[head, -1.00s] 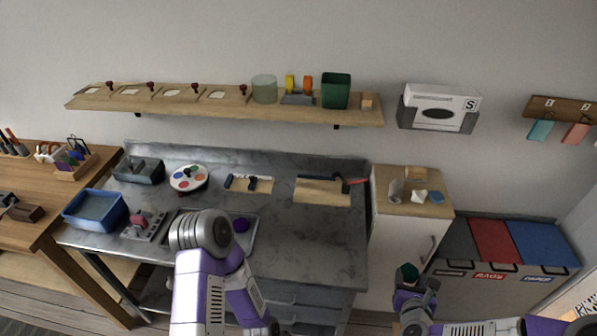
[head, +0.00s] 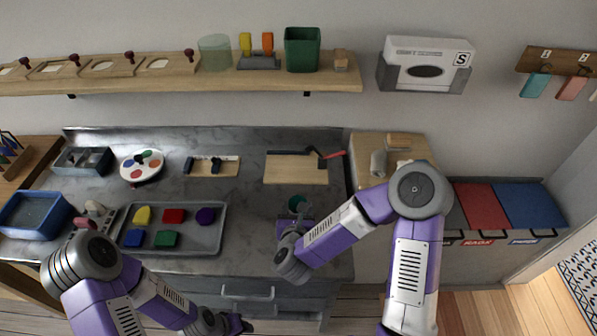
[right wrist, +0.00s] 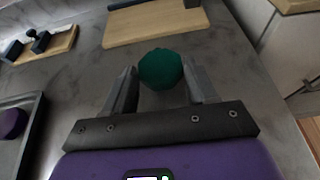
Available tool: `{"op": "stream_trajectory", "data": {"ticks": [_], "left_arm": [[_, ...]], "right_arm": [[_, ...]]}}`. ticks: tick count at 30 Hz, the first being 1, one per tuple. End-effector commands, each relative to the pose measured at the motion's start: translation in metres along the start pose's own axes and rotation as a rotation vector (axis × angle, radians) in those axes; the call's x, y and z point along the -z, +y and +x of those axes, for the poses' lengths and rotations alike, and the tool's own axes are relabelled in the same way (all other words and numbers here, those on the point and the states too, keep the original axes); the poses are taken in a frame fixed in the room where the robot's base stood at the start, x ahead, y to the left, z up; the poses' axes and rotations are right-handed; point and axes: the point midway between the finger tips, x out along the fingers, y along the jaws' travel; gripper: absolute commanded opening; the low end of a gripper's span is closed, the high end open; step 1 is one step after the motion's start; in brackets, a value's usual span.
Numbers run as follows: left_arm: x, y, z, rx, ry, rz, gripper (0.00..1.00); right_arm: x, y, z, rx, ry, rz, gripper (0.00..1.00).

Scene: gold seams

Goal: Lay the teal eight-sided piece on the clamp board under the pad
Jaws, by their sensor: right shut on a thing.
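The teal eight-sided piece (head: 297,203) is held between the fingers of my right gripper (head: 296,212), above the right part of the grey counter. In the right wrist view the piece (right wrist: 160,69) sits between both fingertips. The wooden clamp board (head: 290,174) lies flat on the counter just beyond it, with a black clamp arm and red handle (head: 334,155) across its back edge. The board (right wrist: 150,27) also shows ahead of the fingers in the right wrist view. The clamp's pad is too small to make out. My left gripper (head: 237,324) is low at the counter's front, its fingers unclear.
A grey tray (head: 190,244) with several coloured pieces lies left on the counter. A smaller board (head: 226,170) with a blue-handled tool lies left of the clamp board. A cabinet (head: 368,150) with small blocks stands at the right. Counter between piece and board is clear.

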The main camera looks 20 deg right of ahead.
Motion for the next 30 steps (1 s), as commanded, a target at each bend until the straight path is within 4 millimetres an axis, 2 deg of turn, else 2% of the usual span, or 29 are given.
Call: {"op": "stream_trajectory", "data": {"ticks": [2,5,15,18,26,30], "left_arm": [[0.0,-0.002,0.005,0.0,0.001,0.0,0.43],[0.001,-0.002,0.005,0.0,0.001,0.0,0.43],[0.001,-0.004,0.01,0.0,0.001,0.0,0.43],[0.001,-0.004,0.011,0.0,0.001,0.0,0.43],[0.001,-0.005,0.013,0.0,0.001,0.0,0.43],[0.001,-0.006,0.015,0.0,0.001,0.0,0.43]], "right_arm": [[0.001,0.003,0.001,0.017,-0.001,0.004,0.24],[-0.005,0.002,0.015,0.03,-0.001,0.009,0.24],[-0.038,-0.001,0.097,0.028,-0.001,0.008,0.24],[-0.045,-0.001,0.114,0.025,-0.001,0.006,0.24],[-0.054,-0.001,0.136,0.024,-0.001,0.005,0.24],[-0.062,-0.002,0.157,0.025,-0.001,0.006,0.24]]}}
